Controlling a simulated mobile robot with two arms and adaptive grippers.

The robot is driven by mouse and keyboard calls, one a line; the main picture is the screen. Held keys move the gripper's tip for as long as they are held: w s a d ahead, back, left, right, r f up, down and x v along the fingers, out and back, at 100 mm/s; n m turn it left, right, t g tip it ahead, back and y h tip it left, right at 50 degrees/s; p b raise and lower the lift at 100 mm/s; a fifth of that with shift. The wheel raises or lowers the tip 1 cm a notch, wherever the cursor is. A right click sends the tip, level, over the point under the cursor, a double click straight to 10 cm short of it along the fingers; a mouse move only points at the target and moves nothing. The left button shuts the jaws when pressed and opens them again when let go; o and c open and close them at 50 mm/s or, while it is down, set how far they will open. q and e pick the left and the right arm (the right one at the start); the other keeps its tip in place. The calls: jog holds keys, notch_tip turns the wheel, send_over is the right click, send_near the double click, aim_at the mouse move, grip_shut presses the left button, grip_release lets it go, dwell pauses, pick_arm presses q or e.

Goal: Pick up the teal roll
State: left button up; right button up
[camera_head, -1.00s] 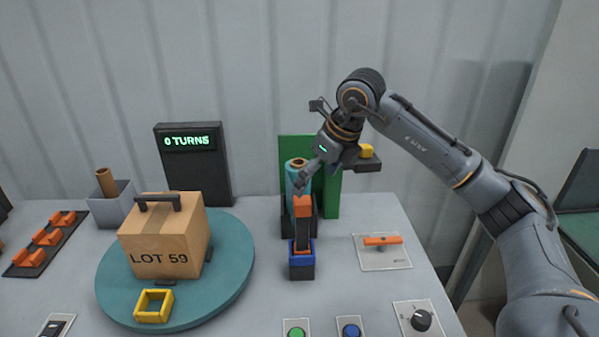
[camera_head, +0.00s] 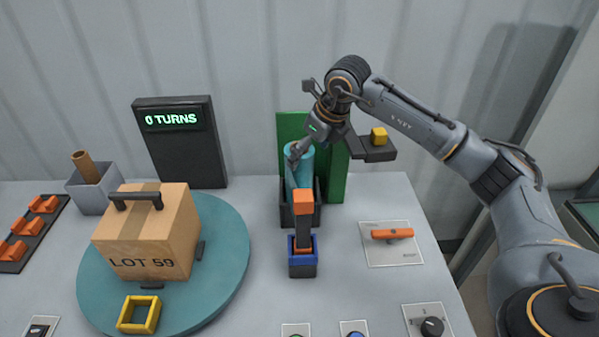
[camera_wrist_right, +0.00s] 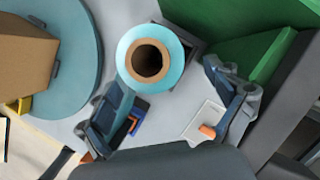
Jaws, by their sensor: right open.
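The teal roll (camera_head: 303,172) stands upright in a dark open holder (camera_head: 284,212) in front of the green panel, in the middle of the head view. In the right wrist view I look down on the roll's teal ring (camera_wrist_right: 176,62) and its brown hollow core. My right gripper (camera_head: 297,158) is at the roll's upper part, partly covering it in the head view. It also shows in the right wrist view (camera_wrist_right: 160,85), its two fingers spread wide, one toward each side of the roll. I cannot tell whether either finger touches it. My left gripper is not in view.
An orange-topped part in a blue-rimmed block (camera_head: 302,258) stands close in front of the holder. Green panels (camera_head: 334,178) rise behind it. A teal turntable (camera_head: 226,250) with a LOT 59 box (camera_head: 150,235) is at left. An orange-handled plate (camera_head: 392,250) lies at right.

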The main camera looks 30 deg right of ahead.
aim_at(299, 170)
jog(key=shift+x, duration=0.9)
jog(key=p+x, duration=0.2)
jog(key=shift+a+f, duration=0.25)
jog(key=shift+a, duration=0.05)
jog(key=shift+p+x, duration=0.35)
jog(key=shift+x, duration=0.8)
jog(key=shift+f, duration=0.2)
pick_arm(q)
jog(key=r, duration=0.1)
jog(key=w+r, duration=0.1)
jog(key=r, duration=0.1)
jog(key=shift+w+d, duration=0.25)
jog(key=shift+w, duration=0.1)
pick_arm(e)
jog(key=shift+c, duration=1.1)
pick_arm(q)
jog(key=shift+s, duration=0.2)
pick_arm(e)
jog(key=c, duration=1.7)
